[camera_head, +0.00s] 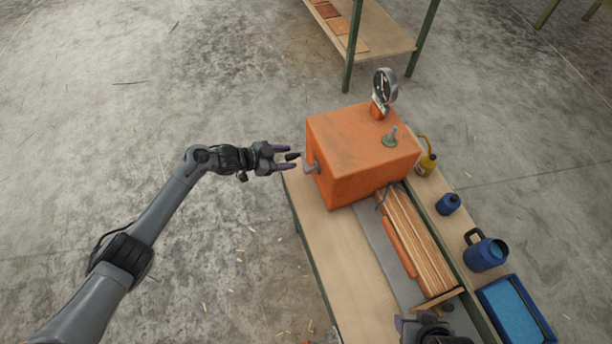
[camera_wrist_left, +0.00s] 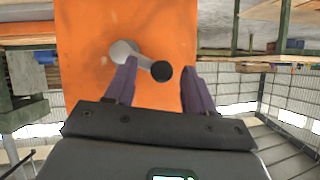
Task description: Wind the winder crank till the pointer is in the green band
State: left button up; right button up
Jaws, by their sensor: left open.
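The orange winder box (camera_head: 350,155) stands on the wooden bench. Its crank (camera_head: 313,168) sticks out of the left side, with a grey hub and arm and a black knob (camera_head: 292,156). My left gripper (camera_head: 287,157) is open at the crank, fingers toward the box. In the left wrist view the black knob (camera_wrist_left: 161,71) shows between the two fingers, with the grey hub (camera_wrist_left: 122,50) up and left of it. A round gauge (camera_head: 384,86) stands on top of the box. Its pointer and green band are too small to read. My right gripper (camera_head: 430,328) is partly cut off at the bottom edge.
A valve-like fitting (camera_head: 390,138) rises from the box top. Wooden strips (camera_head: 420,240) lie in front of the box. The floor left is open.

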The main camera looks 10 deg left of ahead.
pick_arm(q)
jog(key=shift+s+a+p, duration=0.45)
jog(key=shift+s+a, duration=0.1)
jog(key=shift+a, duration=0.3)
jog(key=shift+s+a+p, duration=0.4)
jog(key=shift+s+a, duration=0.15)
jog(key=shift+a, duration=0.25)
jog(key=shift+s+a+p, duration=0.45)
jog(key=shift+s+a, duration=0.1)
jog(key=shift+a, duration=0.3)
jog(key=shift+f, duration=0.1)
